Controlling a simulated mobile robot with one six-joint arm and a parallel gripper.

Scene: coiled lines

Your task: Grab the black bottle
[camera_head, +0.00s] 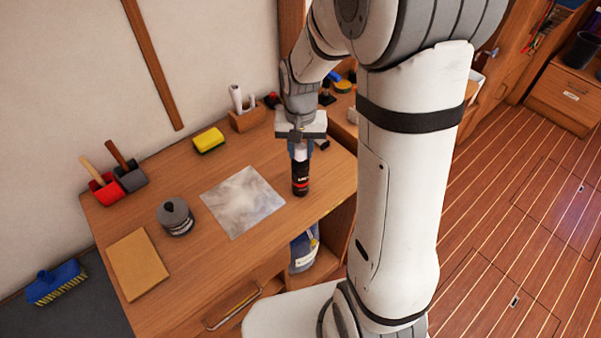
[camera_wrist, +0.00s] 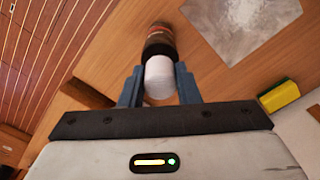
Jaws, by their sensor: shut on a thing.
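The black bottle (camera_head: 300,178) is upright at the right part of the wooden desk, with a white top and a dark labelled body. In the wrist view the bottle (camera_wrist: 159,43) shows its white cap between the two blue fingers. My gripper (camera_head: 300,148) points down from above and is shut on the bottle's white upper part. The gripper (camera_wrist: 160,85) also shows in the wrist view, with a finger on each side of the cap. I cannot tell whether the bottle's base touches the desk.
On the desk (camera_head: 250,245) lie a grey marbled sheet (camera_head: 242,201), a grey round container (camera_head: 175,217), a tan pad (camera_head: 137,263) and a yellow sponge (camera_head: 208,140). Red (camera_head: 104,188) and dark (camera_head: 130,177) holders stand at the left.

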